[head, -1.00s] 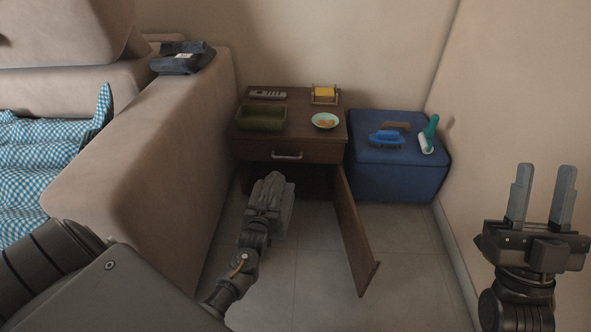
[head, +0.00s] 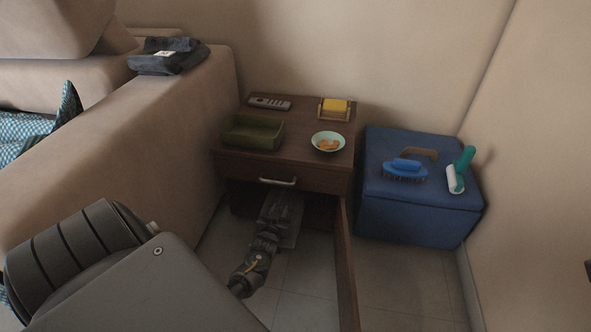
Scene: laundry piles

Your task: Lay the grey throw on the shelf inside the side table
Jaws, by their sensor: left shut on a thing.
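The side table (head: 232,167) is dark wood, with its drawer shut and its lower door (head: 346,270) swung open to the front right. My left gripper (head: 279,203) is at the mouth of the lower compartment, shut on the grey throw (head: 288,220). The inside of the compartment is dark, and the shelf is hard to make out. I cannot tell whether the throw touches it. My right gripper is out of view.
On the table top are a green tray (head: 241,138), a remote (head: 270,103), a bowl (head: 328,142) and a yellow block in a holder (head: 335,109). The sofa arm (head: 175,120) borders the left.

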